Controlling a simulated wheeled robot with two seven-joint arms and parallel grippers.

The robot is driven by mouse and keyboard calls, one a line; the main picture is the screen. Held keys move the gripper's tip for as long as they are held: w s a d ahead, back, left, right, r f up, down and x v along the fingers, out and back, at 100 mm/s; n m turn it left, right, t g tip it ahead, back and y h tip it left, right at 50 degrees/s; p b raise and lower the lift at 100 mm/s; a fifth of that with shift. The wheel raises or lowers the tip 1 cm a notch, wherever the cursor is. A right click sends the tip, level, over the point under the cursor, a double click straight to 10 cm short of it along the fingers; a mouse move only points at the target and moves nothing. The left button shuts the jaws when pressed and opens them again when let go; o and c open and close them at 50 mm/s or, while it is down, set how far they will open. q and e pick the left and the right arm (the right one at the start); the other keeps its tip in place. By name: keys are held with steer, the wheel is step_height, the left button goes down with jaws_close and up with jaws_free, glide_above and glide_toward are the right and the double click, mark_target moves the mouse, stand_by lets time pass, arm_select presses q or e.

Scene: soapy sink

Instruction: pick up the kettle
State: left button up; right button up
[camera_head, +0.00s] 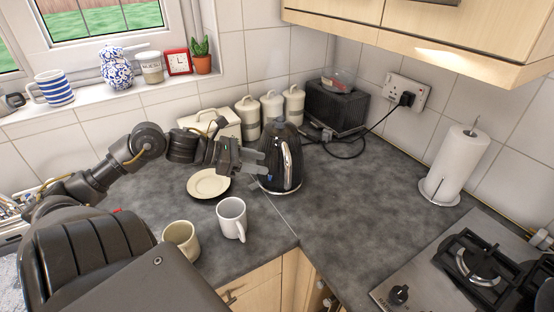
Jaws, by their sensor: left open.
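The black kettle (277,165) with a shiny curved handle stands upright on the grey worktop, near the corner. My left gripper (262,163) is open, with its fingers pointing right at the kettle's left side. The fingertips overlap the kettle in the picture; I cannot tell whether they touch it. The handle is on the kettle's right side, away from the gripper. My right gripper is not in view.
A plate (208,183) lies below the left gripper. A white mug (232,217) and a beige mug (181,240) stand near the front edge. Several canisters (248,117) and a black toaster (336,107) stand behind the kettle. A paper towel roll (457,166) and hob (470,270) are right. The middle worktop is clear.

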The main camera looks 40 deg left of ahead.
mark_target(288, 167)
arm_select(q)
steer(key=shift+p+x, duration=0.55)
steer(key=shift+x, duration=1.75)
steer(key=p+x, duration=0.3)
steer(key=x, duration=0.1)
steer(key=shift+w+r, duration=0.1)
steer(key=shift+w, duration=0.05)
steer(key=shift+w+d+f, duration=0.3)
steer(key=shift+f, duration=0.05)
jaws_close()
steer(key=shift+a, duration=0.1)
